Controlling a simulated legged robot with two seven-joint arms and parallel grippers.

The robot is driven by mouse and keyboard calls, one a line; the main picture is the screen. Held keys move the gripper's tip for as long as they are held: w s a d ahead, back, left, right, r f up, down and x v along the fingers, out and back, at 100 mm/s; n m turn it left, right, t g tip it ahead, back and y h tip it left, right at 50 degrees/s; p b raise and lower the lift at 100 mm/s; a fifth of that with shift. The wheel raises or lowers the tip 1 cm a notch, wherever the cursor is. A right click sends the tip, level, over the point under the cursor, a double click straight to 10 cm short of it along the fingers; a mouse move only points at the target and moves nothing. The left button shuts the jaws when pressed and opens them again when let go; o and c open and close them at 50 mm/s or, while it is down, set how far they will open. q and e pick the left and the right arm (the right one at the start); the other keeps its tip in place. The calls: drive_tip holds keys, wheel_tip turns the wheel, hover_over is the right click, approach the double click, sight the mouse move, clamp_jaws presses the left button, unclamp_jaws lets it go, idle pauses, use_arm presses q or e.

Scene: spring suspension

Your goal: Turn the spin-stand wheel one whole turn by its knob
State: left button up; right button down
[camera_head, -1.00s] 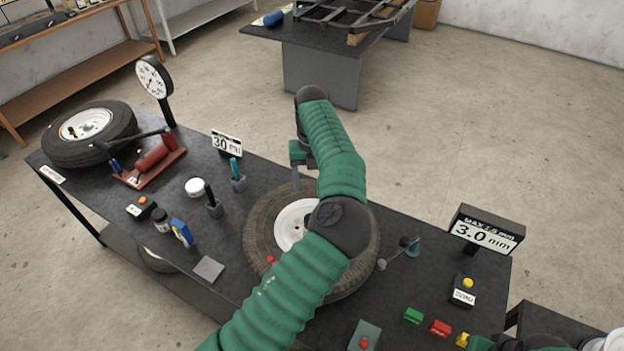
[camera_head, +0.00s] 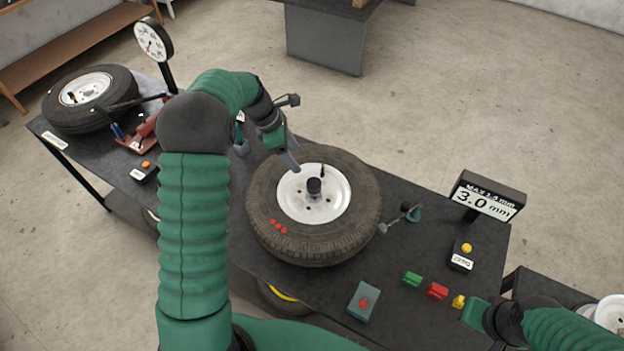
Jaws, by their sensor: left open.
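The spin-stand wheel (camera_head: 352,222) lies flat in the middle of the bench, a black tyre on a white rim with three red dots on the tyre. A black hub knob (camera_head: 315,187) stands up at the rim's centre, and a thin dark stem (camera_head: 322,171) shows near the rim's far edge. My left gripper (camera_head: 288,157) is open at the wheel's far left, its tip close to the rim edge. I cannot tell whether it touches. It is apart from the hub knob. My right gripper (camera_head: 475,313) is low at the bench's front right; its jaws are unclear.
A gauge sign reading 3.0 mm (camera_head: 486,198) and a probe stand (camera_head: 403,218) are right of the wheel. Green, red and yellow blocks (camera_head: 437,291) and a red-button box (camera_head: 364,301) lie in front. Another tyre (camera_head: 91,97) and a dial (camera_head: 153,39) are at left.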

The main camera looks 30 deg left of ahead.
use_arm(q)
drive_tip(key=p, duration=0.2)
approach(313, 182)
drive_tip(key=d+f, duration=0.1)
drive_tip(key=x, duration=0.2)
drive_tip(key=p+x, duration=0.1)
drive_tip(key=x, duration=0.2)
drive_tip(key=a+x, duration=0.1)
drive_tip(key=x, duration=0.1)
drive_tip(key=shift+w+f+p, duration=0.15)
drive_tip(key=shift+f+p, duration=0.25)
drive_tip(key=shift+d+f, duration=0.1)
drive_tip(key=shift+d, duration=0.4)
drive_tip(key=shift+c, duration=1.1)
clamp_jaws()
